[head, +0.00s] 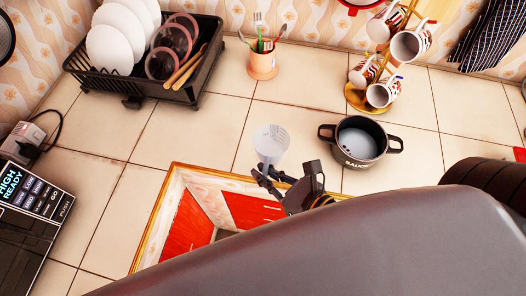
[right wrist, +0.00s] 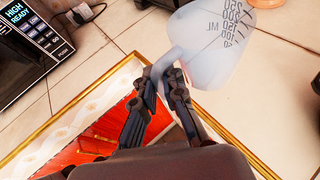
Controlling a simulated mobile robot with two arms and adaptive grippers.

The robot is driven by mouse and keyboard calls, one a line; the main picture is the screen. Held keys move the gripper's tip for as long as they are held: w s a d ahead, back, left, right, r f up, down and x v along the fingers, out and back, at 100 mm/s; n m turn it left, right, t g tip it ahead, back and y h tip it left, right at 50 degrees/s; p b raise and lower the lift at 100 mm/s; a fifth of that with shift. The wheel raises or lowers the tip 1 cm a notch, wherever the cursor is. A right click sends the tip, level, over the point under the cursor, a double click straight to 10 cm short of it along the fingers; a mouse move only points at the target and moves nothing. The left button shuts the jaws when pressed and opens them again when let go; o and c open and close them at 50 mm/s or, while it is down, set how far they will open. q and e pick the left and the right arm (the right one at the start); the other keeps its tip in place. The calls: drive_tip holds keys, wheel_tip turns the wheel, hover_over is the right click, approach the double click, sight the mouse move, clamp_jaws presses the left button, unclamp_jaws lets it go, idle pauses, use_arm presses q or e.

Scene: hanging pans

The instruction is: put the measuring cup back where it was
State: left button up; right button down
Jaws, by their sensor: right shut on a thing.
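The measuring cup (head: 271,138) is translucent white with dark markings. It is held above the edge of the tiled counter, over the gold-framed opening. My left gripper is in neither view.
A black dish rack (head: 190,92) with plates stands at the back left. A utensil holder (head: 262,65), a mug stand (head: 366,98) and a dark saucepan (head: 361,143) stand on the counter. A microwave (head: 30,215) is at left. The tiles (head: 140,150) left of the cup are clear.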

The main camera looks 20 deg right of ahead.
sight(263, 159)
drive_tip(key=w, duration=0.1)
drive_tip(key=w+d+f, duration=0.1)
drive_tip(key=w, duration=0.1)
drive_tip(key=w+p, duration=0.1)
drive_tip(key=shift+w+d+f, duration=0.15)
drive_tip(key=shift+w+f, duration=0.05)
drive_tip(key=shift+w, duration=0.05)
drive_tip(key=w+f, duration=0.1)
drive_tip(key=f, duration=0.1)
drive_tip(key=w+d+f, duration=0.1)
drive_tip(key=w, duration=0.1)
drive_tip(key=w+f, duration=0.1)
drive_tip(key=f, duration=0.1)
drive_tip(key=shift+w+d+f, duration=0.25)
drive_tip(key=shift+w+f, duration=0.05)
drive_tip(key=shift+w+d+f, duration=0.15)
drive_tip(key=shift+w+f, duration=0.2)
drive_tip(key=shift+f, duration=0.15)
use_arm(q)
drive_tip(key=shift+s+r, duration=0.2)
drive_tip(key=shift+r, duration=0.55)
use_arm(e)
drive_tip(key=shift+w+f, duration=0.1)
drive_tip(key=shift+f, duration=1.55)
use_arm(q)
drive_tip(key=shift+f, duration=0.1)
use_arm(e)
drive_tip(key=shift+f, duration=0.1)
